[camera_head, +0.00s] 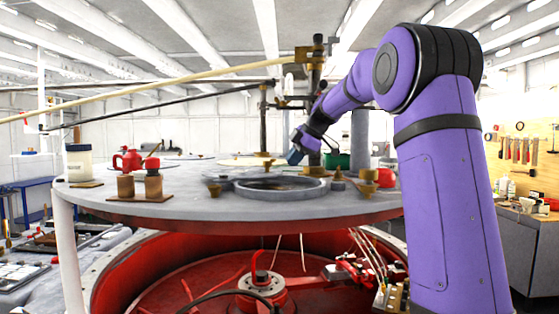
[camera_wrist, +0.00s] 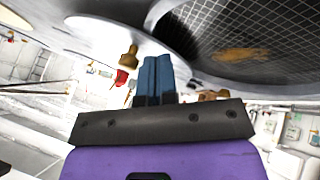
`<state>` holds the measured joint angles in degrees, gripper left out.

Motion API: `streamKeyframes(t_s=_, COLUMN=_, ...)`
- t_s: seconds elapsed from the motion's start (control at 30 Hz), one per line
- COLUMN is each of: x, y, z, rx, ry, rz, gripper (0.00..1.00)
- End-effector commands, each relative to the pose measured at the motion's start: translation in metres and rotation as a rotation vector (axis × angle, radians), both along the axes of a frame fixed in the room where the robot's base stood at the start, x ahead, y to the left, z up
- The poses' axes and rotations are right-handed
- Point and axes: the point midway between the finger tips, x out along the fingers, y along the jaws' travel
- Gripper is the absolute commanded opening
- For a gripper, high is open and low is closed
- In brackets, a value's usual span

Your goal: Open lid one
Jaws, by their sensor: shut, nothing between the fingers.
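My gripper (camera_head: 297,155) is above the round grey deck (camera_head: 200,207), near its far right side in the head view. Its two blue fingers (camera_wrist: 158,73) are together in the wrist view, with nothing between them. A round rimmed opening (camera_head: 285,188) is in the deck, in front of and below my gripper. The wrist view shows a round opening with a dark mesh (camera_wrist: 235,35) right of the fingers and a pale disc (camera_wrist: 130,35) to their left. A brass knob (camera_wrist: 129,57) is by the disc. I cannot tell which part is lid one.
A brass cup (camera_head: 214,190) is beside the opening. A dark upright post (camera_head: 316,100) and a long pale pole (camera_head: 150,88) are near my arm.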

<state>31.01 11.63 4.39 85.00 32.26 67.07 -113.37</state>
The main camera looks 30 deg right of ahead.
Motion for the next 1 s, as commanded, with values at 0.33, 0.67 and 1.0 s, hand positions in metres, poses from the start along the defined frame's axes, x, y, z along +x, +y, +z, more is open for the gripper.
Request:
streamKeyframes(t_s=0.33, x=-0.046, y=-0.030, z=0.000, rx=0.000, ry=0.001, rz=-0.002, gripper=0.00)
streamKeyframes(t_s=0.67, x=-0.053, y=-0.031, z=0.005, rx=0.090, ry=0.043, rz=-0.158, gripper=0.00)
streamKeyframes(t_s=1.0, x=-0.052, y=-0.024, z=0.022, rx=0.430, ry=0.195, rz=-0.711, gripper=0.00)
